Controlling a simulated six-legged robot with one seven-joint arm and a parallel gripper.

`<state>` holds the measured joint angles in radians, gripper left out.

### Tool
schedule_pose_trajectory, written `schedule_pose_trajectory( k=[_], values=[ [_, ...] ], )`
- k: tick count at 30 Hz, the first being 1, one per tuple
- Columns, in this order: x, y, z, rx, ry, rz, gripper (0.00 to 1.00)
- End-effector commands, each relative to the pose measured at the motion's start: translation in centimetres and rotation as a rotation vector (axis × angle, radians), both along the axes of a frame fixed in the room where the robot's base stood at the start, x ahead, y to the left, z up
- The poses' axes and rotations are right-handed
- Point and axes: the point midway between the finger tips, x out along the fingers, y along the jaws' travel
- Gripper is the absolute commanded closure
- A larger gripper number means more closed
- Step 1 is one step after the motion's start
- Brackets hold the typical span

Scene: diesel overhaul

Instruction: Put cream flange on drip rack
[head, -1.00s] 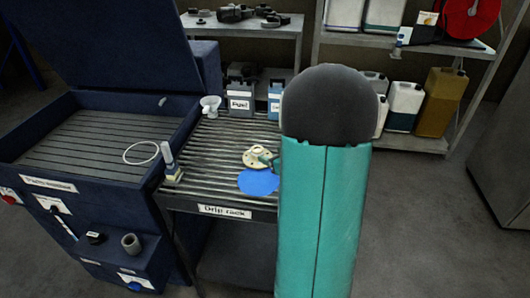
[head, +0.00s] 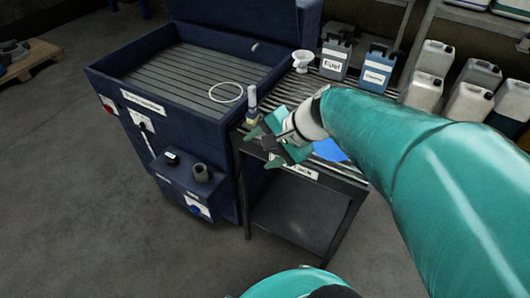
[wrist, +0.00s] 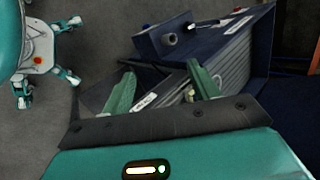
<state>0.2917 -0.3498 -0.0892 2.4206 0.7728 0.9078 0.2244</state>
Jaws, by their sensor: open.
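The drip rack (head: 308,93) is a dark slatted table beside the blue washer in the head view. Its front label is partly covered by my gripper. My gripper (head: 264,148) is over the rack's front left edge, its jaws spread and empty. In the wrist view the two green fingers stand apart (wrist: 160,90), with the rack's label (wrist: 145,102) and part of its slats between and beyond them. The cream flange cannot be seen now; my arm covers part of the rack.
A brush (head: 252,100) stands at the rack's left edge, near my gripper. A white funnel (head: 302,60), a Fuel can (head: 335,60) and another can (head: 374,70) stand at the back. A white ring (head: 226,92) lies on the washer.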

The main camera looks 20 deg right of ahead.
Motion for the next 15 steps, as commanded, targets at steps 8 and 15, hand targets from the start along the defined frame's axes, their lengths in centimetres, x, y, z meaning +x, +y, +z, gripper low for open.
schedule_pose_trajectory(
  k=[8, 15],
  values=[
    [-6.9, 2.6, 2.5, -0.671, -0.172, 0.633, 0.4],
    [-8.3, 1.9, 3.8, -0.913, -0.226, 0.809, 0.4]
  ],
)
